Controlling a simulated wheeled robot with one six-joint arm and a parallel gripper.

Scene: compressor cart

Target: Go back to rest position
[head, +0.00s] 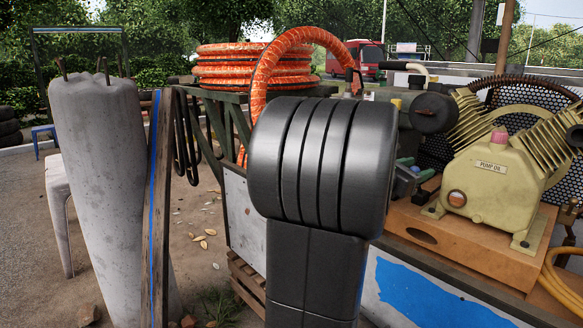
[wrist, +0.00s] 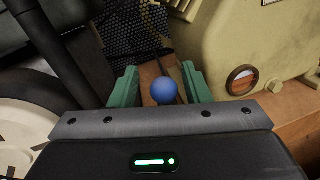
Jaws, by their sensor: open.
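My gripper (wrist: 160,78) is open in the wrist view, its two green fingers spread apart. A blue ball (wrist: 164,91) shows between the fingers, with a visible gap on both sides. I cannot tell its depth or what it is fixed to. In the head view, my gripper (head: 410,175) shows only in part behind my black arm link, left of the cream pump (head: 490,185). The blue ball is hidden there. The pump also shows in the wrist view (wrist: 235,35), close to the right finger, with its round sight glass (wrist: 241,80).
The pump stands on an orange-brown base (head: 465,240). A coiled orange hose (head: 255,65) lies on the cart behind my arm. A concrete post (head: 105,190) stands at the left. A black perforated guard (head: 540,90) is behind the pump. Open ground shows between post and cart.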

